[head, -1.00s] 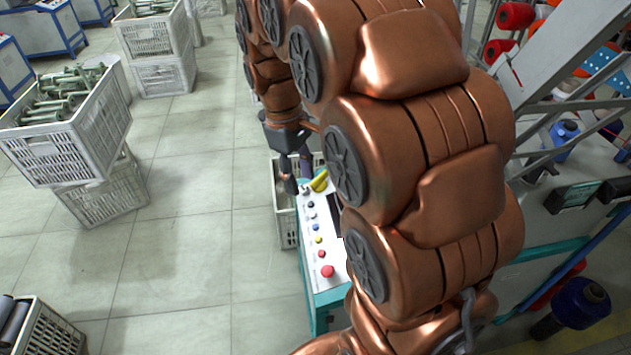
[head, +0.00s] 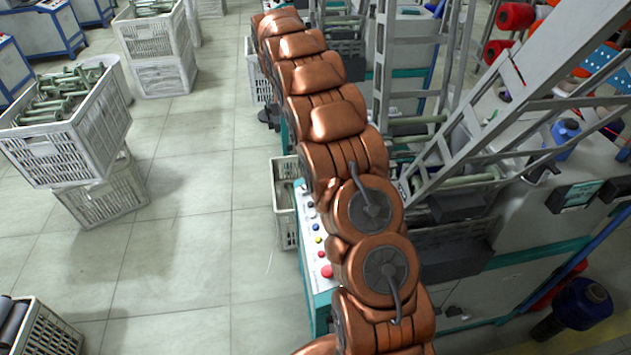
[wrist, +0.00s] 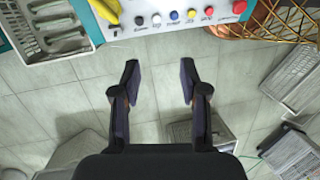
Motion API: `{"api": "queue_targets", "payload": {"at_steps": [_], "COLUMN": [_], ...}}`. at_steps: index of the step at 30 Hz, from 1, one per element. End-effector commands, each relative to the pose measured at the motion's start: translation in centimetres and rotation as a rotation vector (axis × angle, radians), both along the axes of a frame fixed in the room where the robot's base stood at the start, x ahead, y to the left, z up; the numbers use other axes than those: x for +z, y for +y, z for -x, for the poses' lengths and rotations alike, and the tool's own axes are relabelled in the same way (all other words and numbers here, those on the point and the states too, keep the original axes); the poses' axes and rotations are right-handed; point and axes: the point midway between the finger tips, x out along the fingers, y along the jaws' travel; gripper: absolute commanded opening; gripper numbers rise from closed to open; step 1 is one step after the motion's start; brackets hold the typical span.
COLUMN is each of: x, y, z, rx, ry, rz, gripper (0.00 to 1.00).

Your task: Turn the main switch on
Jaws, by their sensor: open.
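The control panel (wrist: 170,27) lies along the top of the wrist view. It carries a small black switch (wrist: 139,20) at its left, then white, blue, yellow and red buttons and a big red button (wrist: 239,6). Which one is the main switch I cannot read for certain; the labels are too small. My gripper (wrist: 160,75) is open and empty, its two fingers apart over bare floor, short of the panel's edge and not touching it. In the head view the panel (head: 320,284) shows only in part, and my arm hides its far end.
A yellow object (wrist: 107,10) lies at the panel's left end, beside a grey crate (wrist: 60,32). Crates (wrist: 208,131) stand on the floor.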

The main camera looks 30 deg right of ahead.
Motion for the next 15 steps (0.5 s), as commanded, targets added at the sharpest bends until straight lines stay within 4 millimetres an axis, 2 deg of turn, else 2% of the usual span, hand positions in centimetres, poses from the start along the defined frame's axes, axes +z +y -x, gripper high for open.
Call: {"api": "queue_targets", "payload": {"at_steps": [1, 6, 15], "x": [-1.3, -4.2, -10.4], "y": [-0.7, -2.6, -5.8], "z": [-0.7, -3.0, -5.5], "rx": [0.028, 0.138, 0.327], "ry": [0.009, 0.017, 0.035], "rz": [-0.011, -0.042, -0.111], "gripper": [0.44, 0.44, 0.44]}}
